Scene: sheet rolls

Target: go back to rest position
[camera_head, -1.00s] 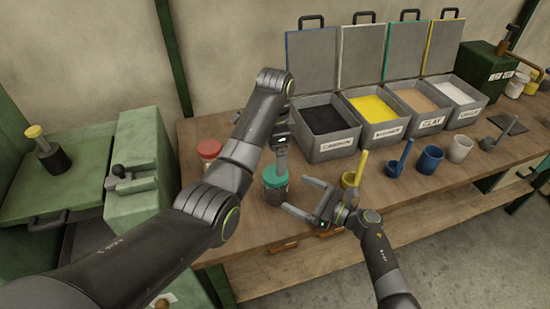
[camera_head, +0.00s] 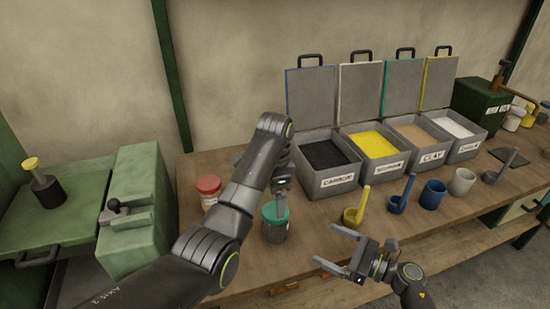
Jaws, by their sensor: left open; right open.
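My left gripper (camera_head: 279,205) points down at the green-lidded jar (camera_head: 275,228) on the wooden bench. Its fingers are over the lid, partly hidden by my own arm, and I cannot tell whether they touch it. My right gripper (camera_head: 328,248) is open and empty, its fingers pointing left, in front of the bench's near edge, right of the jar. A red-lidded jar (camera_head: 209,190) stands left of my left forearm.
Open-lidded bins of black (camera_head: 324,155), yellow (camera_head: 374,144), tan and white powder line the bench (camera_head: 300,218) back. Yellow (camera_head: 355,213) and blue (camera_head: 400,200) scoops and several cups stand in front. A green machine (camera_head: 132,210) is at left. Floor at lower right is clear.

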